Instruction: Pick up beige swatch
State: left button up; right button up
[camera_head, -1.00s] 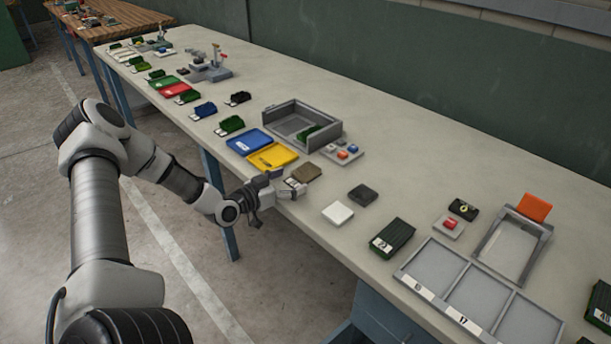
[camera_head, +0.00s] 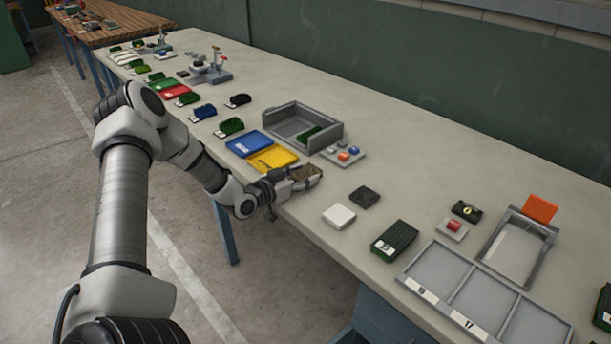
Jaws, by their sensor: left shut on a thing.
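The beige swatch (camera_head: 309,172), brownish with a pale edge, is at the front part of the long table, just right of the yellow tray. My left gripper (camera_head: 298,179) reaches it from the left and is shut on its near side. The fingers hide part of the swatch. I cannot clearly tell whether it touches the table or is slightly above it. My right gripper is not in view.
The yellow tray (camera_head: 272,160) and blue tray (camera_head: 248,143) lie beside my left wrist. A button panel (camera_head: 344,154) is behind the swatch.

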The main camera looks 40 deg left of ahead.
pick_arm(q)
jog(key=shift+r, duration=0.1)
jog(key=shift+a+r, duration=0.1)
jog(key=shift+r, duration=0.15)
jog(key=s+a+p, duration=0.1)
jog(key=s+p, duration=1)
jog(key=s, duration=0.7)
jog(key=shift+a, duration=0.2)
jog(key=shift+f, duration=0.1)
